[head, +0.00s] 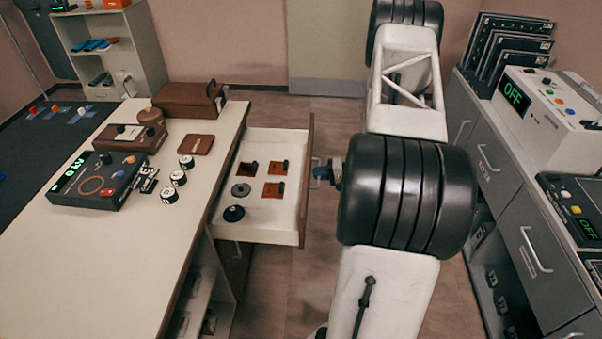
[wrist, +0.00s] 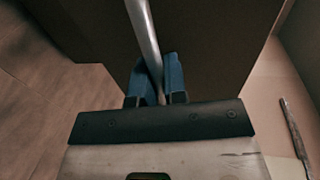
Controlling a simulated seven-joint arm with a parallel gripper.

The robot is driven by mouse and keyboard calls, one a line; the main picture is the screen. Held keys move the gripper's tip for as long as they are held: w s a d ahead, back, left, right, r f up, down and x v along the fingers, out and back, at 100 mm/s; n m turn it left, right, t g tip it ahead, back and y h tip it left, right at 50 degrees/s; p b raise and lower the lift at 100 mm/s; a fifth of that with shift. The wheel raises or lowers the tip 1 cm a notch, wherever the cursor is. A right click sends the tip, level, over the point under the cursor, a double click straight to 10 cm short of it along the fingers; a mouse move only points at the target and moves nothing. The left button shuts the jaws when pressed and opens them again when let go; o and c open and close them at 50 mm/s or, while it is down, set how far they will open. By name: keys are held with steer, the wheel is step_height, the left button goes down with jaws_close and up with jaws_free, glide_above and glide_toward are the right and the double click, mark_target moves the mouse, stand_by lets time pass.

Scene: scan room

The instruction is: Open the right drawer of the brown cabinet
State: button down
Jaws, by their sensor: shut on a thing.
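The brown cabinet (head: 150,250) has a pale top and stands at left in the head view. Its drawer (head: 262,143) is pulled well out, with a brown front (head: 308,185) and a pale inside. In the drawer lie several brown squares with small black or brown pieces and two dark round pieces. My gripper (head: 324,174) is at the drawer front, mostly hidden by my dark wrist. In the wrist view, its blue fingers (wrist: 158,82) are closed around the metal bar handle (wrist: 144,35), with the dark drawer front (wrist: 215,45) behind it.
A black device (head: 98,182), brown boxes (head: 190,99) and several small round pieces sit on the cabinet top. Grey drawers with bar handles (head: 530,245) line the right side, with white machines on top. Bare floor (head: 315,275) shows below the open drawer.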

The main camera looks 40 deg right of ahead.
steer(key=shift+f+v, duration=0.2)
steer(key=shift+v, duration=0.7)
steer(key=shift+f+v, duration=0.2)
steer(key=shift+v, duration=0.7)
steer(key=shift+f+v, duration=0.2)
steer(key=shift+v, duration=0.75)
steer(key=shift+d, duration=0.1)
steer(key=c, duration=1.2)
jaws_free()
steer(key=shift+s, duration=0.1)
steer(key=shift+v, duration=3.85)
